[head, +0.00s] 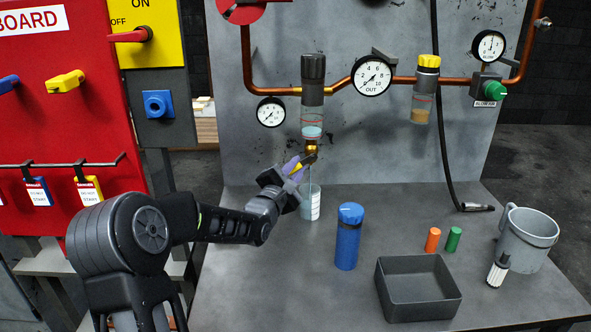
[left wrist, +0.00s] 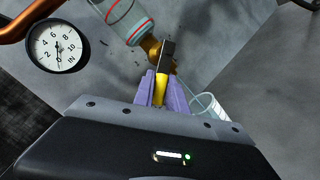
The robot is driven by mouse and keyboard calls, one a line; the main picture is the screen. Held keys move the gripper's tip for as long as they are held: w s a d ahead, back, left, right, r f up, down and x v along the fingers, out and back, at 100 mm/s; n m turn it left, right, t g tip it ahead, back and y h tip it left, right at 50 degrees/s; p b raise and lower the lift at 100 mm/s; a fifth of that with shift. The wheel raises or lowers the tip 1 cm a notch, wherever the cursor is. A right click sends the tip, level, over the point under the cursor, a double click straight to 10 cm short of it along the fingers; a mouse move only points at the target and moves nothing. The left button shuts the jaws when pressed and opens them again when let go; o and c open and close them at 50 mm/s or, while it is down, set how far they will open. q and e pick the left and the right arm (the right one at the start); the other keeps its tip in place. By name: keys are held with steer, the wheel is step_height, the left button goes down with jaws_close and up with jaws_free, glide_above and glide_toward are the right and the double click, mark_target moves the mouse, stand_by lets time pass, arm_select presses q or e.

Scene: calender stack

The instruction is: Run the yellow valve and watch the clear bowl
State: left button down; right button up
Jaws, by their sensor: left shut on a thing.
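The clear bowl (head: 312,117) hangs under a dark filter head on the copper pipe. It has red rings and pale blue liquid in its lower part. It shows partly in the left wrist view (left wrist: 127,18). Under it is a brass drain fitting (head: 312,146) with the yellow valve (head: 298,168) lever. The purple fingers of my left gripper (head: 293,168) are shut on the yellow lever, which shows between them in the left wrist view (left wrist: 161,88). A clear graduated beaker (head: 311,203) stands below, partly behind the gripper. My right gripper is out of view.
Gauges (head: 372,76) and a yellow-capped bowl (head: 423,90) are on the back panel. The red board (head: 60,130) is left.

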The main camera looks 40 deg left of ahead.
arm_select(q)
steer(key=shift+f, duration=0.2)
steer(key=c, duration=1.4)
jaws_free()
steer(key=shift+r, duration=0.15)
steer(key=shift+v, duration=3.9)
